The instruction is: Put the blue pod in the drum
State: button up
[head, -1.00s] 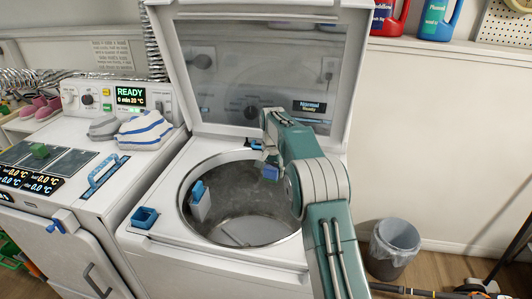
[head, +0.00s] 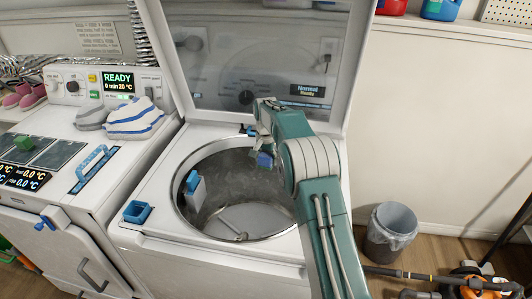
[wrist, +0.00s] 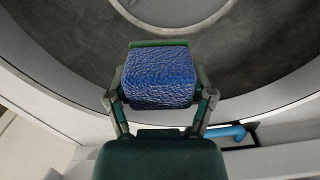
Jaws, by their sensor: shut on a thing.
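The blue pod (wrist: 160,77) is a textured blue block held between the fingers of my gripper (wrist: 160,96) in the wrist view. In the head view the pod (head: 264,160) shows as a small blue shape below my gripper (head: 262,150), over the far right part of the drum opening. The drum (head: 240,180) is the round grey metal tub of the open top-loading washer. In the wrist view the drum's inside (wrist: 250,60) lies beyond the pod. The gripper is shut on the pod.
The washer lid (head: 262,60) stands open behind the drum. A blue-topped part (head: 194,185) sits at the drum's left wall. A blue square cup (head: 137,212) is on the washer's front left corner. A bin (head: 390,232) stands at right.

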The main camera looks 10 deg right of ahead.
notch_tip(320, 180, down, 17)
dwell(0.9)
jog(key=o, duration=0.8)
jog(key=shift+c, duration=0.2)
notch_tip(320, 180, up, 12)
jog(key=shift+f, duration=0.15)
dwell(0.4)
